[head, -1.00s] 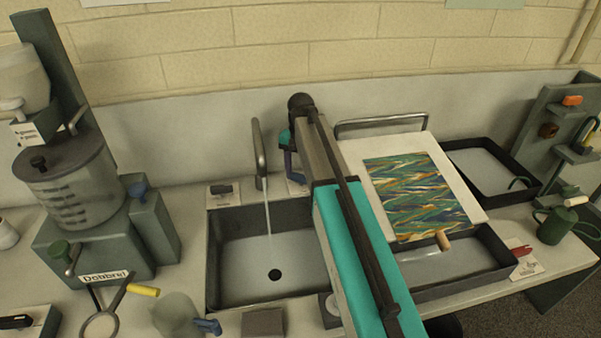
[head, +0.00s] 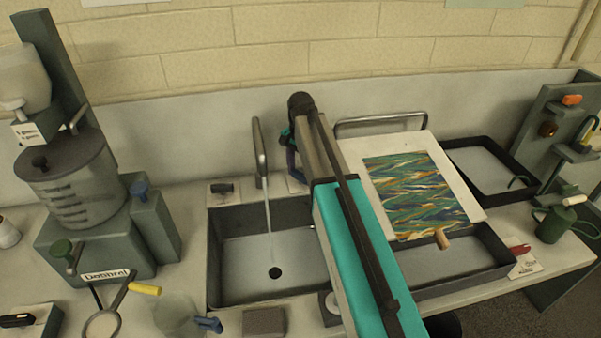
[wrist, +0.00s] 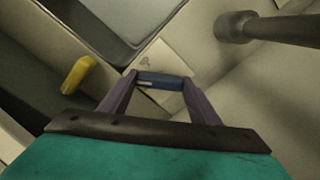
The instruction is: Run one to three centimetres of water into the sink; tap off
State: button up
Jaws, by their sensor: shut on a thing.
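I cannot tell the water depth. My gripper (head: 290,165) is right of the spout, behind the sink, partly hidden by my arm. In the wrist view my gripper (wrist: 160,88) has its purple fingers shut on a dark blue tap handle (wrist: 160,79) above a white label plate (wrist: 152,62). A second, dark handle (head: 222,188) sits left of the spout.
A board with a marbled sheet (head: 415,195) leans over a dark tray (head: 480,272) to the right. A tank (head: 75,190) stands at the left. A clear jug (head: 175,315) and a grey block (head: 264,321) sit in front of the sink. My arm crosses the sink's right side.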

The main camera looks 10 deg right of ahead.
jog(key=o, duration=1)
jog(key=shift+o, duration=0.2)
jog(key=shift+r, duration=0.1)
notch_tip(320, 180, up, 14)
jog(key=b, duration=0.2)
jog(key=shift+f+b, duration=0.2)
jog(key=shift+b, duration=0.15)
